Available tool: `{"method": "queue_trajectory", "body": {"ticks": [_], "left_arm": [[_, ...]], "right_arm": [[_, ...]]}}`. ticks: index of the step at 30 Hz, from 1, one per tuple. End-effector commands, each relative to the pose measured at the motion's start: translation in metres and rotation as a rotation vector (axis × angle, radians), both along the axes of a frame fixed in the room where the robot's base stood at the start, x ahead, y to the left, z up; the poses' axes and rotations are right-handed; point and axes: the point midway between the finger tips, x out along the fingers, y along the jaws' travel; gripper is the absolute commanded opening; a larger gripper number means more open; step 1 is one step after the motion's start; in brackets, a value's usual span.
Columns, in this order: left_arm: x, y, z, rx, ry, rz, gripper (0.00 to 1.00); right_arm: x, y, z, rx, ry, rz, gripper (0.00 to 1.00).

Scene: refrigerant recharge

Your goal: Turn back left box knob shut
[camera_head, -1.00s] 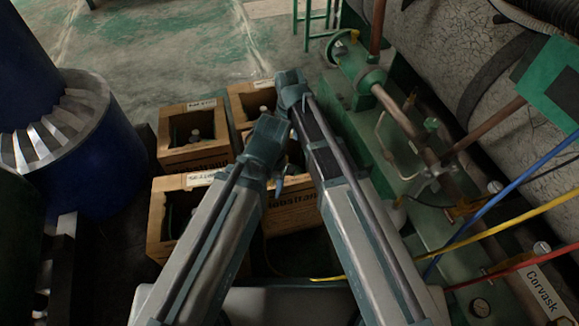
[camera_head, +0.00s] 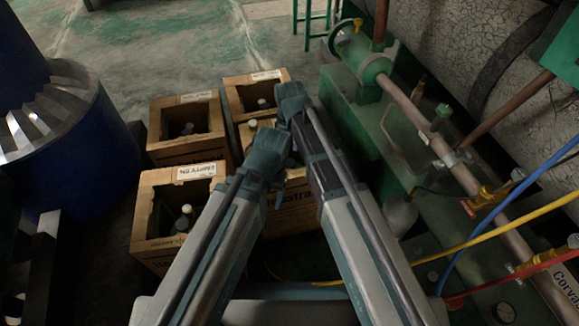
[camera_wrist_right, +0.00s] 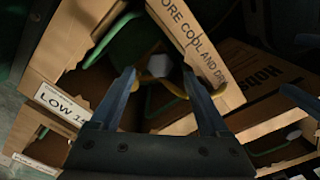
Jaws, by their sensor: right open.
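The back left box (camera_head: 186,106) is an open wooden crate holding a bottle with a small pale knob (camera_head: 188,128). My right gripper (camera_head: 290,94) is right of that box in the head view, over the back right part of the crate group; its fingertips are hidden there. In the right wrist view my right gripper (camera_wrist_right: 160,74) is open, its fingers on either side of a pale cap (camera_wrist_right: 158,90) in a crate; I cannot tell whether they touch it. My left gripper (camera_head: 270,158) is over the front right crate, its jaws unclear.
The back right box (camera_head: 266,77) and front left box (camera_head: 150,226) stand beside the back left one. A blue drum (camera_head: 85,165) is at the left. Green pipework (camera_head: 372,66) and coloured hoses (camera_head: 500,230) fill the right.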

Motion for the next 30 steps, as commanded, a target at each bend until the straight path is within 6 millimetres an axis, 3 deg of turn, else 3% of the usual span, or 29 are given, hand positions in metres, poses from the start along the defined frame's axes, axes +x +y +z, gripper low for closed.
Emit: {"method": "queue_trajectory", "body": {"ticks": [1, 6, 19, 30], "left_arm": [[0.0, 0.0, -0.015, 0.0, 0.0, 0.001, 0.69], [0.0, 0.0, -0.034, 0.0, -0.001, 0.006, 0.69], [0.0, 0.0, -0.038, 0.0, -0.001, 0.01, 0.69], [0.0, 0.0, -0.038, 0.0, -0.001, 0.01, 0.69]], "right_arm": [[0.0, 0.0, -0.015, 0.0, 0.0, 0.0, 0.79], [0.0, 0.0, -0.034, 0.0, 0.0, 0.0, 0.79], [0.0, 0.0, -0.038, 0.0, 0.0, 0.0, 0.77], [0.0, 0.0, -0.038, 0.0, 0.0, 0.0, 0.11]]}}
